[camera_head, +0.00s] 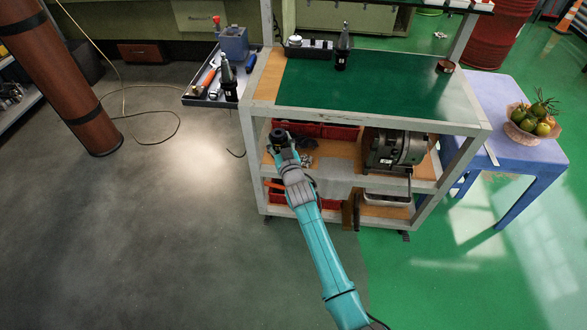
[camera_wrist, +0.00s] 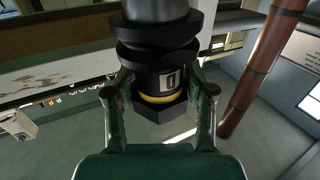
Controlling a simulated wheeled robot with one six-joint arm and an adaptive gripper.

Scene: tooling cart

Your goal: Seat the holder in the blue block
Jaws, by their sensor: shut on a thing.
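My gripper (camera_head: 285,152) is shut on a dark tool holder (camera_head: 279,137), in front of the cart's middle shelf and below the level of its top. In the wrist view, the holder (camera_wrist: 160,55) stands between the two fingers of my gripper (camera_wrist: 159,95). It has black flanges, a white label, a yellow ring and a grey shank that runs out of the top of the picture. The blue block (camera_head: 234,42) stands at the back of the side tray, up and left of my gripper and well apart from it. Something with a red top shows on or behind the block.
The side tray (camera_head: 200,98) also bears an upright holder (camera_head: 228,82) and hand tools. Another holder (camera_head: 342,48) stands on the cart's green top (camera_head: 380,88), near a black tray. A fruit basket stands on a blue table at right.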

